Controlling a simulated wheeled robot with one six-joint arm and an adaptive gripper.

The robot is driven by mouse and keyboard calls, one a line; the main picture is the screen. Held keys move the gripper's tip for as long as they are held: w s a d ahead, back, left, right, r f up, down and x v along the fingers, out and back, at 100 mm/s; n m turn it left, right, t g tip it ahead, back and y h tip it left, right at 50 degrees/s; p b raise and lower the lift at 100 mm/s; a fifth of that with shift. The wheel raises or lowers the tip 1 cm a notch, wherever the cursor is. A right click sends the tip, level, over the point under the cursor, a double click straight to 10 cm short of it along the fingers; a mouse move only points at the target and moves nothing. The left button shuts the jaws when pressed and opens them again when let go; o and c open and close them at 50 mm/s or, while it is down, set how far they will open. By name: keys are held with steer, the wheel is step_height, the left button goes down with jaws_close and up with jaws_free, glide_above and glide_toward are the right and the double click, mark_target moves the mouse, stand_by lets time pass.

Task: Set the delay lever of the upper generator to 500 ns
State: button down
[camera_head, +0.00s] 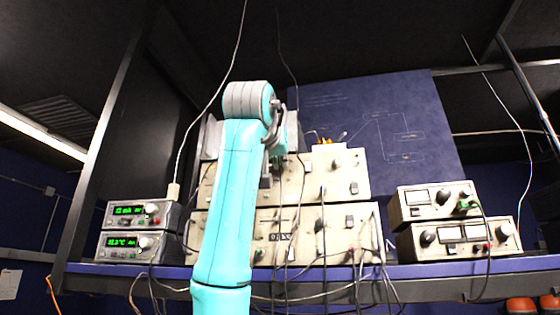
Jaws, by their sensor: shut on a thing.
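The upper generator (345,172) is a beige instrument with knobs and switches on its front. It rests on a similar beige lower generator (345,232). My teal arm rises in front of both and covers their left part. My gripper (277,168) is at the front panel of the upper generator, largely hidden behind my wrist and forearm. It is shut on a small part there, which seems to be the delay lever. The lever itself and its scale are hidden, so its setting cannot be read.
Two grey meters with green displays (135,212) are stacked at left. Two beige power supplies (455,235) are stacked at right. Several loose cables hang over the blue shelf edge (430,270). A dark blue board (385,120) stands behind the generators.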

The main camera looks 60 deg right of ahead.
steer(key=shift+s, duration=0.1)
steer(key=c, duration=1.3)
jaws_free()
steer(key=shift+s, duration=0.1)
steer(key=shift+o, duration=0.2)
steer(key=v, duration=1.2)
